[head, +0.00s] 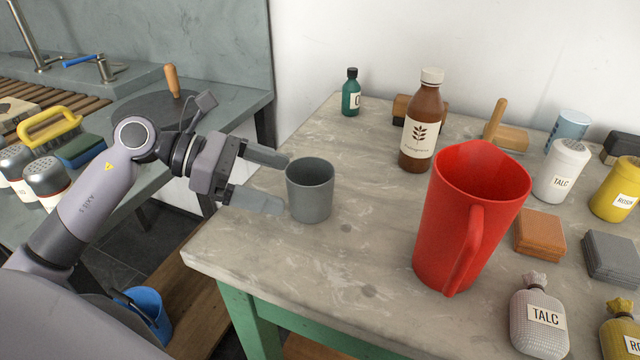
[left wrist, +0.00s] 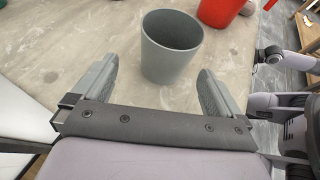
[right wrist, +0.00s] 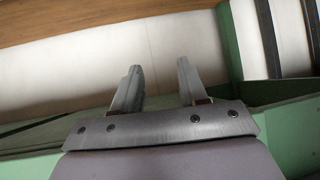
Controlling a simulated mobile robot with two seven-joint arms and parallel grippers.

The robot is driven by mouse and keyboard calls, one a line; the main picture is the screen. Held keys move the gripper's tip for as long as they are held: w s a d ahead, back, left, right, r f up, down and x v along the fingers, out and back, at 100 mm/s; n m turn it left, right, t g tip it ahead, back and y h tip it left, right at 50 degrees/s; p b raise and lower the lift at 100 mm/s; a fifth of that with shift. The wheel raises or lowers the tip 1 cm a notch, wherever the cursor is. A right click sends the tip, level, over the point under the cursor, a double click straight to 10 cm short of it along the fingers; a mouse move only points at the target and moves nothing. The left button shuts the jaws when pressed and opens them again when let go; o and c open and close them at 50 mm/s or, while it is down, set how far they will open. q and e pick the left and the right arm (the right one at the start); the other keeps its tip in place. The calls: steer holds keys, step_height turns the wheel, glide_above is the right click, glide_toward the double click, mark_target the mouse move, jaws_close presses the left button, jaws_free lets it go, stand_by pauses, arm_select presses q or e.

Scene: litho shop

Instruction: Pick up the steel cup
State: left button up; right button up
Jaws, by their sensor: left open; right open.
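The steel cup (head: 310,192) is a plain grey cup, upright and empty-looking, near the left end of the table in the head view. My left gripper (head: 285,183) is open, with its fingers pointing at the cup from the left. In the left wrist view the cup (left wrist: 170,48) stands just ahead of the open fingers (left wrist: 160,80), roughly centred between them; I cannot tell whether a fingertip touches it. My right gripper (right wrist: 155,75) shows only in the right wrist view, open and empty, beside green frame parts and a pale surface.
A large red jug (head: 460,230) stands to the right of the cup on the stone-topped table (head: 370,270). Behind are a brown bottle (head: 420,120) and a green bottle (head: 351,95). The tabletop around the cup is clear. A grey counter (head: 235,105) stands at the left.

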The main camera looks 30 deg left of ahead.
mark_target(310, 179)
arm_select(q)
steer(key=x, duration=0.4)
steer(key=p+x, duration=0.1)
steer(key=x, duration=0.1)
steer(key=shift+s+d+r, duration=0.25)
steer(key=shift+s+r, duration=0.05)
steer(key=shift+s, duration=0.05)
steer(key=shift+w+d+f, duration=0.2)
steer(key=shift+d+f, duration=0.05)
steer(key=shift+d, duration=0.05)
steer(key=c, duration=1.1)
steer(key=shift+o, duration=0.2)
steer(key=shift+r, duration=0.1)
steer(key=shift+r, duration=1.35)
step_height(310, 179, up, 16)
steer(key=p, duration=0.2)
steer(key=shift+r, duration=0.25)
